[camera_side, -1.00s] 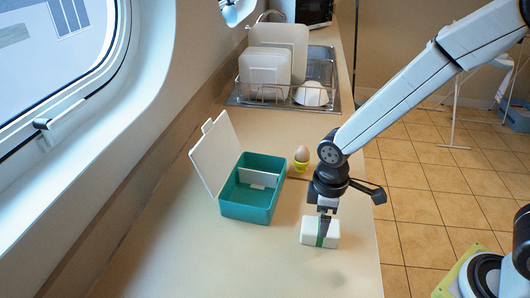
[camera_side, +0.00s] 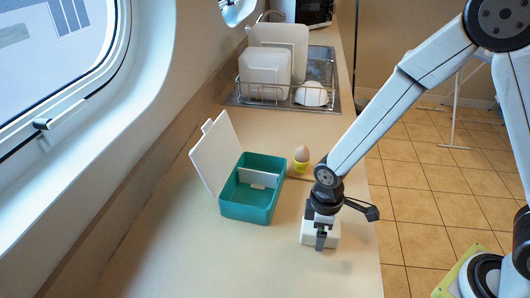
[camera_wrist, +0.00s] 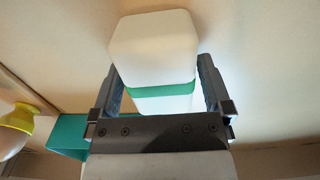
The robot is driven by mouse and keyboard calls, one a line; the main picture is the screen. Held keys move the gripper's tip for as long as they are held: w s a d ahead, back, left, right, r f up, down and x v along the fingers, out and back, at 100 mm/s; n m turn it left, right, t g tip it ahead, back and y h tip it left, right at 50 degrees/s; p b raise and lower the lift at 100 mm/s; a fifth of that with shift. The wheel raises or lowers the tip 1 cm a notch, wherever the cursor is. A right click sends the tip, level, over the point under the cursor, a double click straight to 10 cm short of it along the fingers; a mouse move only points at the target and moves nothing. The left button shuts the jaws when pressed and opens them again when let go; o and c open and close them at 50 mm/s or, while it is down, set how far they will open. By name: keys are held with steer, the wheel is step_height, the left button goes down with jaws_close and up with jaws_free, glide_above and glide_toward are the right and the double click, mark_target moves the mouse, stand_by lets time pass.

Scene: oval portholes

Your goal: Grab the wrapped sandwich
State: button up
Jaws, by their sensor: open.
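The wrapped sandwich (camera_side: 307,235) is a white block lying on the counter near its right edge. In the wrist view the sandwich (camera_wrist: 153,50) shows a green band around it. My gripper (camera_side: 320,244) is down at the sandwich. In the wrist view my gripper (camera_wrist: 160,80) is open, with one finger on each side of the sandwich near the green band. A gap shows beside the right finger; whether the left finger touches is unclear. In the side view my gripper hides the band and the middle of the sandwich.
A teal lunchbox (camera_side: 247,212) with a raised white lid (camera_side: 217,155) and a divider stands left of the sandwich. An egg in a yellow cup (camera_side: 301,160) stands behind. A dish rack (camera_side: 265,92) is at the back. The front counter is clear.

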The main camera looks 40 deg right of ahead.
stand_by(0.4)
steer(key=c, duration=1.1)
steer(key=shift+r, duration=0.2)
steer(key=shift+r, duration=4.85)
